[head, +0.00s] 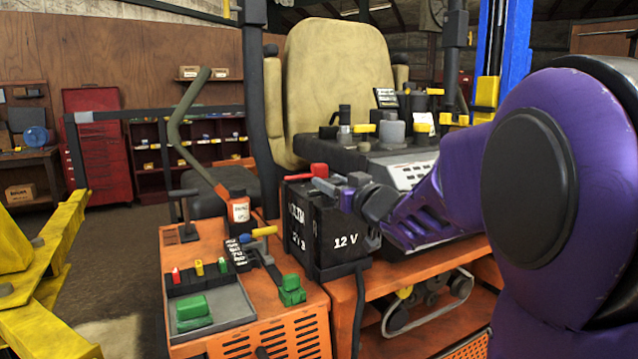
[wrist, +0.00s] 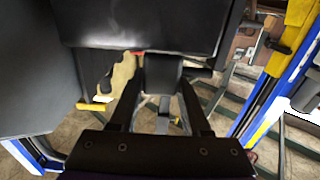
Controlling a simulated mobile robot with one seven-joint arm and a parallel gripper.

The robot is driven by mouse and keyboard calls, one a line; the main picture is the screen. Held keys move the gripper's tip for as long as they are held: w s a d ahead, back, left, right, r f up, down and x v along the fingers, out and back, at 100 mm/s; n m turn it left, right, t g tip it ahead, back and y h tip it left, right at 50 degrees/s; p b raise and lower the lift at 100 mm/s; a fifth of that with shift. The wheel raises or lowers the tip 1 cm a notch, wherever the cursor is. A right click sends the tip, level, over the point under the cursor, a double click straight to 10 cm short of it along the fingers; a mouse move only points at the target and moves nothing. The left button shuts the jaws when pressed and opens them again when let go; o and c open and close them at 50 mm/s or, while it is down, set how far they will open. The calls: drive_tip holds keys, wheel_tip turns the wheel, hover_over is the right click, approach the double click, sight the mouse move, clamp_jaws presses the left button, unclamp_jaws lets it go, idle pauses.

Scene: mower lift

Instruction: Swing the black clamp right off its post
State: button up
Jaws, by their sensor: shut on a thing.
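The black 12 V battery (head: 322,240) stands upright on the orange machine body. My gripper (head: 345,190) reaches in from the right to the battery's top, at its right end. In the wrist view the two dark fingers close on a small dark block, the black clamp (wrist: 163,74). In the head view my gripper mostly hides the clamp and its post, and I cannot tell how far the clamp is turned on the post. A red clamp (head: 311,172) sits on the left part of the battery's top, apart from my gripper.
The seat (head: 338,82) and control console stand behind. A black cable (head: 360,310) hangs at the battery's front right. A blue post rises at the right.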

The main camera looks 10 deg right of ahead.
clamp_jaws()
idle(1.0)
